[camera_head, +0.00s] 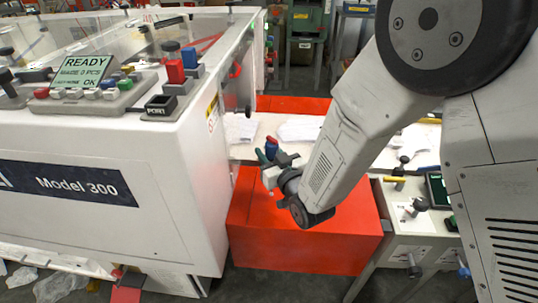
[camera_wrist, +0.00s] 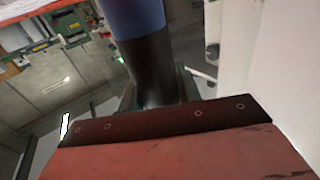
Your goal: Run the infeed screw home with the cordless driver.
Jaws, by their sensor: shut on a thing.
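My gripper (camera_head: 268,168) is shut on the cordless driver (camera_head: 271,149), which shows small, blue with a red part at its top. It is held in front of the white machine's right end, above a red cabinet in the picture. In the wrist view the driver (camera_wrist: 150,65) fills the upper middle: a blue part above a dark, rounded part between the jaws. A red surface with a dark, riveted strip covers the bottom of that view; I cannot tell what it belongs to. I cannot pick out the infeed screw in either view.
The white Model 300 machine (camera_head: 130,180) with its READY panel (camera_head: 83,70) fills the left. The red cabinet (camera_head: 300,232) stands below my gripper. White sheets (camera_head: 300,128) lie behind it. A bench with dark knobs (camera_head: 417,206) is at right.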

